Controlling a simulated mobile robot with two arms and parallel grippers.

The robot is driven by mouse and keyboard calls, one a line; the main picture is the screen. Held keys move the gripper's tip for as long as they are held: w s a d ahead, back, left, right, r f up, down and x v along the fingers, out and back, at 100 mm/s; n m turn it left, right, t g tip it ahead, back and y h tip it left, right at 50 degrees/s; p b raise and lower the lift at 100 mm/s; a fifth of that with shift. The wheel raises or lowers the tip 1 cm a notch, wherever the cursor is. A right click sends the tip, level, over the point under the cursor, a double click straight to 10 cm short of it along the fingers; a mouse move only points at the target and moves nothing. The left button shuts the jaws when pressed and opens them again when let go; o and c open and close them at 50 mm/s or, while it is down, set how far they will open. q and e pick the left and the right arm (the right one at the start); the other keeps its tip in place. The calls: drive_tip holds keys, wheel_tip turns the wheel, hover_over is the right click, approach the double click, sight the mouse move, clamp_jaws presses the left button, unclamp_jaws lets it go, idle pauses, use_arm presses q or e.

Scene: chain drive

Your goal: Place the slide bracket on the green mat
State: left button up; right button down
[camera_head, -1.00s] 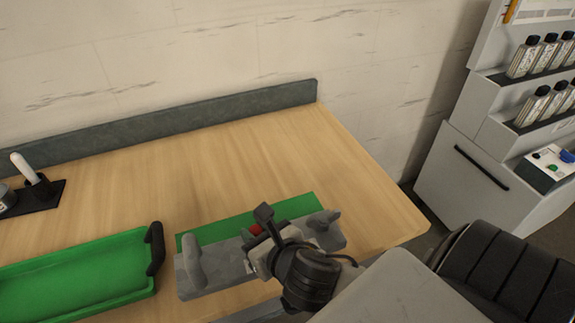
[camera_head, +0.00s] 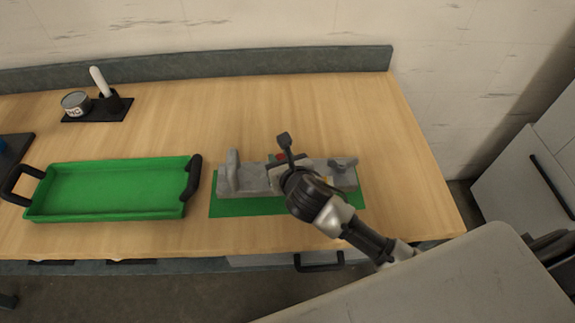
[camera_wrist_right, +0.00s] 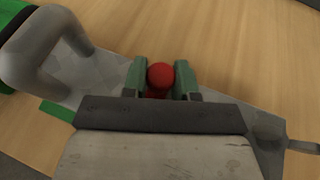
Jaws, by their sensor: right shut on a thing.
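The slide bracket is a long grey piece (camera_head: 245,182) with an upright post at its left end and a red knob near its middle. It lies over the back part of the green mat (camera_head: 240,208), whose front strip shows bare. I cannot tell whether it touches the mat. My right gripper (camera_head: 287,165) is over the bracket's middle. In the right wrist view its green-padded jaws (camera_wrist_right: 160,80) are shut on the red knob (camera_wrist_right: 160,75), with the grey bracket (camera_wrist_right: 85,70) below. A sliver of mat (camera_wrist_right: 57,111) shows there. My left gripper is out of view.
A green tray with black handles (camera_head: 115,190) stands left of the mat, a narrow gap apart. A tin (camera_head: 76,103) and a white-handled tool (camera_head: 100,82) sit on a black pad at the back left. The wooden table (camera_head: 220,115) is clear behind the mat.

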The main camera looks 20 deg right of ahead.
drive_tip(key=shift+w+f, duration=0.2)
drive_tip(key=shift+w, duration=0.15)
drive_tip(key=shift+f, duration=1.85)
drive_tip(key=c, duration=1.3)
unclamp_jaws()
drive_tip(key=shift+s+f, duration=0.1)
drive_tip(key=shift+f, duration=0.2)
drive_tip(key=o, duration=0.4)
drive_tip(key=shift+o, duration=0.2)
drive_tip(key=shift+s+r, duration=0.1)
drive_tip(key=shift+r, duration=0.1)
drive_tip(key=v, duration=1.2)
drive_tip(key=shift+b, duration=0.35)
drive_tip(key=shift+f, duration=0.1)
